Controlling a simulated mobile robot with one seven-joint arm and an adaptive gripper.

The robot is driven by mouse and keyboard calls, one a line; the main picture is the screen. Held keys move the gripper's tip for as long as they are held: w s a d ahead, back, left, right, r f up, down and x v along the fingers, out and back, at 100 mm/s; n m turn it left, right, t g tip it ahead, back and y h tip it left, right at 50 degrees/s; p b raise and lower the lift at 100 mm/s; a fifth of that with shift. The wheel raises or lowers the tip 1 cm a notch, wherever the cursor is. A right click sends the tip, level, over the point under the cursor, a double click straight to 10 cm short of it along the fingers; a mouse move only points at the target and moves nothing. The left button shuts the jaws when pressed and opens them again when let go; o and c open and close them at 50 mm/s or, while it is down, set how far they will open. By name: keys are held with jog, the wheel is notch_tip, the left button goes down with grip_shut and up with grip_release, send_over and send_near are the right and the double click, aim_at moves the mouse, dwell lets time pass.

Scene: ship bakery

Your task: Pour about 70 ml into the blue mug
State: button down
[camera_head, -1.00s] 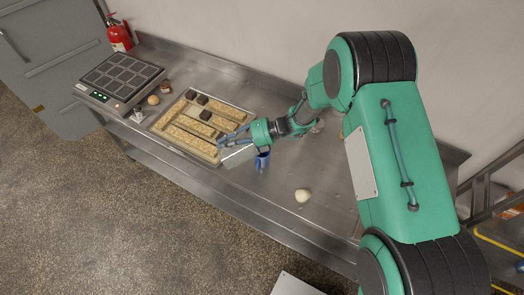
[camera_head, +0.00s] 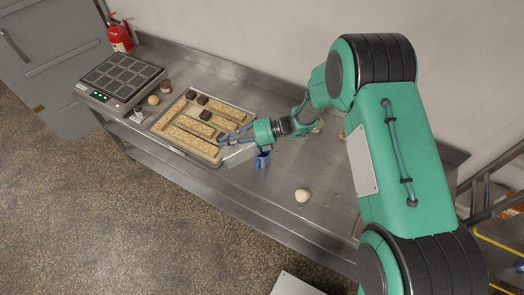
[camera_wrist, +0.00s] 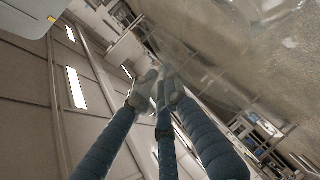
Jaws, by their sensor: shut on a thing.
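The blue mug (camera_head: 263,160) stands on the steel counter, just right of the long tray, with its upper part close to my gripper. My gripper (camera_head: 228,138) is shut on a clear, see-through vessel (camera_head: 239,155), which looks tilted beside the mug's rim. In the wrist view, my gripper's blue fingers (camera_wrist: 158,92) close together on glassy material, and the background shows through it. I cannot make out the liquid level in the vessel or in the mug, nor whether anything is flowing.
A tray (camera_head: 157,133) with pale grainy strips and several dark blocks lies left of the mug. A pale round ball (camera_head: 302,195) sits to the right on the counter (camera_head: 280,215). A dark gridded device (camera_head: 120,75) stands at the far left. Counter in front of the mug is clear.

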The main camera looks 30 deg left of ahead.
jog(key=shift+w+d+r, duration=0.1)
jog(key=shift+w+r, duration=0.15)
jog(key=shift+r, duration=0.05)
dwell(1.3)
jog(key=shift+s+a+f, duration=0.15)
jog(key=shift+s+a, duration=0.05)
jog(key=shift+s, duration=0.15)
jog(key=shift+t+h, duration=0.6)
jog(key=shift+h, duration=0.1)
jog(key=s, duration=0.1)
jog(key=s+a+f, duration=0.1)
jog(key=s+f, duration=0.1)
jog(key=shift+s+a+f+p, duration=0.2)
jog(key=shift+a+p, duration=0.1)
jog(key=shift+a, duration=0.1)
notch_tip(320, 180, down, 6)
jog(key=s+a+n+t+h, duration=0.1)
jog(key=s+t+h, duration=0.1)
jog(key=shift+a+r+t+p, duration=0.15)
jog(key=shift+t+p, duration=0.15)
jog(key=shift+s+a+f+n+t+h, duration=0.2)
jog(key=shift+f+n+t+h, duration=0.15)
jog(key=shift+f, duration=0.2)
